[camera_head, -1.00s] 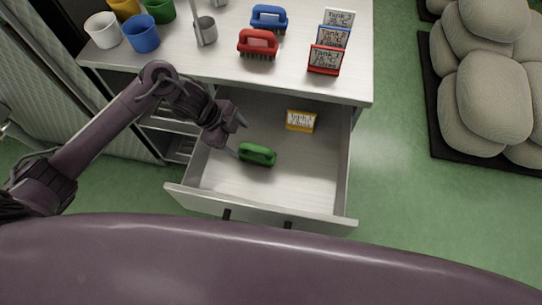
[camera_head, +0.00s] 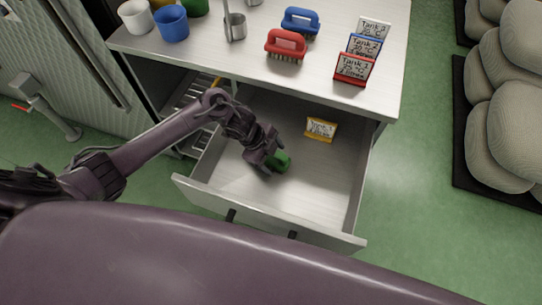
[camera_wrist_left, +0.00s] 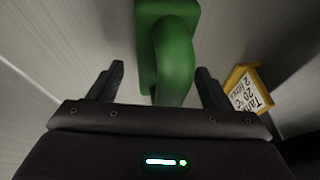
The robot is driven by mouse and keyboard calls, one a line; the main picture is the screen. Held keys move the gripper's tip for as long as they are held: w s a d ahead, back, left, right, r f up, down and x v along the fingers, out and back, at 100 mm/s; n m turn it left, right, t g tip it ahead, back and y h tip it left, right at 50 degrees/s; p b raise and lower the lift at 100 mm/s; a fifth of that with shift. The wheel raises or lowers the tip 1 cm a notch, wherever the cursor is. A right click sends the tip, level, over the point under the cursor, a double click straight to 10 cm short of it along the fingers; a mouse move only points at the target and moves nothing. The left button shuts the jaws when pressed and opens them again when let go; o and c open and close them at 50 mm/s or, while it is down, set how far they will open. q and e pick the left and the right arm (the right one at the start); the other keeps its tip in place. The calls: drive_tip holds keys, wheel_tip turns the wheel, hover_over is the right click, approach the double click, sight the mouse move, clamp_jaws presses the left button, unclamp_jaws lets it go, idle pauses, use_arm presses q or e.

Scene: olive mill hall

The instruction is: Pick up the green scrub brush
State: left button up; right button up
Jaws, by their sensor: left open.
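The brush's underside is hidden. My right gripper is not in view.
A yellow-framed sign (camera_head: 320,129) stands in the drawer behind the brush. On the worktop (camera_head: 330,100) above are a red brush (camera_head: 286,45), a blue brush (camera_head: 300,22), cups and tank signs.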

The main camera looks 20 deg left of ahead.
use_arm(q)
drive_tip(key=c, duration=1.1)
drive_tip(key=shift+c, duration=0.2)
drive_tip(key=shift+r, duration=0.5)
wheel_tip(320, 180, up, 18)
drive_tip(key=shift+r+p, duration=0.15)
drive_tip(key=shift+p, duration=0.9)
drive_tip(key=shift+c, duration=0.6)
drive_tip(key=shift+r, duration=0.35)
